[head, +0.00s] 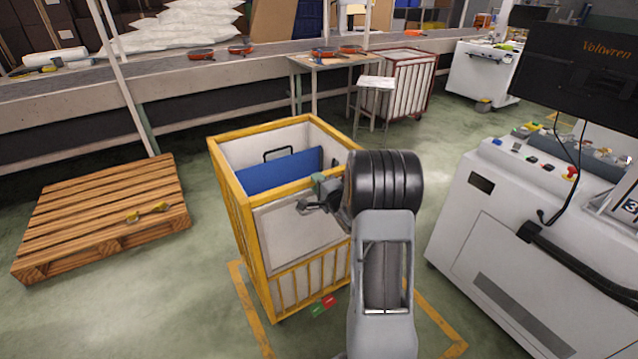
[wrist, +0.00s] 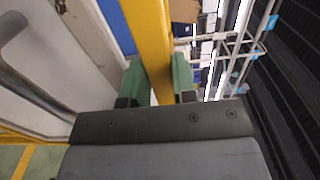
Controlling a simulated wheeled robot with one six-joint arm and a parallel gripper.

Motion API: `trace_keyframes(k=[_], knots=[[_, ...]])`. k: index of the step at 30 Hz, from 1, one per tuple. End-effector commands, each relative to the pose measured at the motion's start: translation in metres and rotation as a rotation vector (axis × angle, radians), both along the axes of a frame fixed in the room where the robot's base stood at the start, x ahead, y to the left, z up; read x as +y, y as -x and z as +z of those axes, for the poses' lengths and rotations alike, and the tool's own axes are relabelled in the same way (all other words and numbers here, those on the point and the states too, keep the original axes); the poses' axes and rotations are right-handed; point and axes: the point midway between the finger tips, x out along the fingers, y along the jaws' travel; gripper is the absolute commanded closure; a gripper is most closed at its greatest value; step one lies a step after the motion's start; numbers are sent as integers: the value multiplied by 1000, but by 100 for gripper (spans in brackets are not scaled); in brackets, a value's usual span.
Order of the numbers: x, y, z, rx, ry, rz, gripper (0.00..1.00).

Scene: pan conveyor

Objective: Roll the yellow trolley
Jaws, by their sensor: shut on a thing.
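The yellow trolley (head: 243,213) stands upright on the green floor in the middle of the head view. It has a yellow frame, pale panels and an open top with a blue item (head: 283,171) inside. My gripper (head: 322,187) is at its near right side, by the top edge. In the wrist view, the green fingers of my gripper (wrist: 162,82) are shut on a yellow bar (wrist: 151,36) of the trolley. My arm hides the trolley's right side.
A wooden pallet (head: 105,215) lies left of the trolley. A white machine (head: 500,235) with a screen (head: 580,75) stands close on the right. Yellow floor lines (head: 240,300) flank the trolley. A conveyor (head: 180,80) with several pans, a small table (head: 330,62) and a red-framed trolley (head: 405,85) stand behind.

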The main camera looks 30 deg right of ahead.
Motion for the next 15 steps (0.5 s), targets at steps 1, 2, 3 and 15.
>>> trace_keyframes(k=[1, 2, 3, 15], knots=[[4, 0, -4, 8, -5, 8, 100], [4, 0, -4, 8, -5, 8, 100], [4, 0, -4, 8, -5, 8, 100], [3, 1, -4, 8, -5, 8, 73]])
